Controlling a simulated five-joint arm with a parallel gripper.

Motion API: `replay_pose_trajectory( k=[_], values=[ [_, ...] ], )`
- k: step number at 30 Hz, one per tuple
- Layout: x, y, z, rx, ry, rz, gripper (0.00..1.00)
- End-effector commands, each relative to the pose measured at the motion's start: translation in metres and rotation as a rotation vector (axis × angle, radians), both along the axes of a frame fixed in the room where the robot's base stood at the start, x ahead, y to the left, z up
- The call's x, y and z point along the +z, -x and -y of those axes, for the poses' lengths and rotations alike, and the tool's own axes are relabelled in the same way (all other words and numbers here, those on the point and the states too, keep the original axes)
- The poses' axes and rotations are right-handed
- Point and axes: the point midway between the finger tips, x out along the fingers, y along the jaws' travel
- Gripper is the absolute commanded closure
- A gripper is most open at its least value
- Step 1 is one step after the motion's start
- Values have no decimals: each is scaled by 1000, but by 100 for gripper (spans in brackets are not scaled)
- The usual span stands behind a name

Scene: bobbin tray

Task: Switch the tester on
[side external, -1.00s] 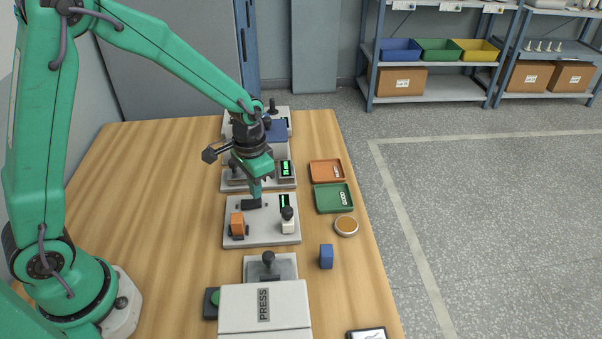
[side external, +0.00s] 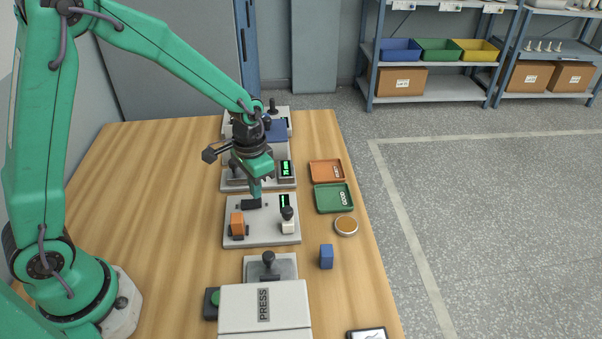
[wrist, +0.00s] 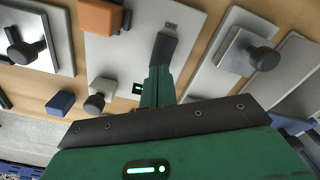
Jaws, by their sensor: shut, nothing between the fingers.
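The tester appears to be the light grey plate (side external: 262,238) in the middle of the bench; it also shows in the wrist view (wrist: 118,55). A black switch (side external: 251,204) sits at its far edge and shows in the wrist view (wrist: 164,50) beside a small printed label. A small display (side external: 284,203) on the plate shows green. An orange block (side external: 237,225) and a pale post with a black knob (side external: 288,221) stand on it. My gripper (side external: 255,197) is shut and empty, its tips pointing down right at the switch. I cannot tell whether they touch it.
Another station with a green readout (side external: 286,169) stands just behind. An orange tray (side external: 326,171), a green tray (side external: 333,198), a round dish (side external: 346,226) and a blue block (side external: 326,257) lie to the right. A press (side external: 264,309) stands in front. The bench's left side is clear.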

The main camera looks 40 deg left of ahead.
Motion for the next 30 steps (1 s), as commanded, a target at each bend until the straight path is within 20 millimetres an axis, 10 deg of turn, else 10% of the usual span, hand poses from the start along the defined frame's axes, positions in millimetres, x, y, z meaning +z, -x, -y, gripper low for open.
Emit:
replay_pose_trajectory(
  k=[30],
  values=[
    [-5, 0, 0, 0, 0, -1, 100]
  ],
)
